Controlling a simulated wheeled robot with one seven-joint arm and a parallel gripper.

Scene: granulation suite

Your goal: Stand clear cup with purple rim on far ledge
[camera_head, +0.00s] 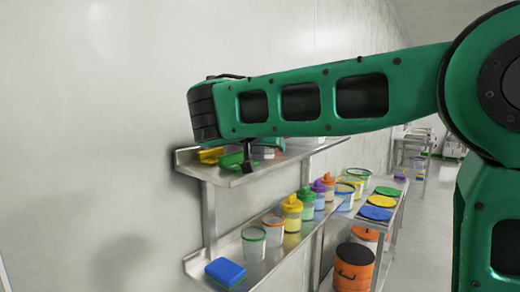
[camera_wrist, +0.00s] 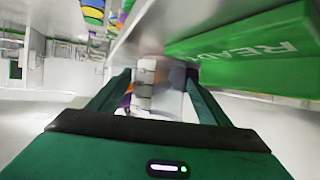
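I cannot make out a clear cup with a purple rim for certain. In the wrist view the fingers of my gripper (camera_wrist: 158,78) stand wide apart. A pale grey and white shape with dark bands shows between them, with a dark purplish patch at its right. I cannot tell whether the fingers touch it or it lies beyond. In the head view my arm hides most of the gripper, which is by the upper wall ledge (camera_head: 225,178). A lower ledge (camera_head: 228,248) holds a green-rimmed clear cup (camera_head: 253,244) and a red-rimmed clear cup (camera_head: 273,230).
A blue sponge-like block (camera_head: 225,271) lies at the lower ledge's near end. A yellow jar (camera_head: 292,213) and other lidded jars stand farther along. A green lettered box (camera_wrist: 245,48) is close at my gripper's right. An orange drum (camera_head: 354,266) stands below the far table.

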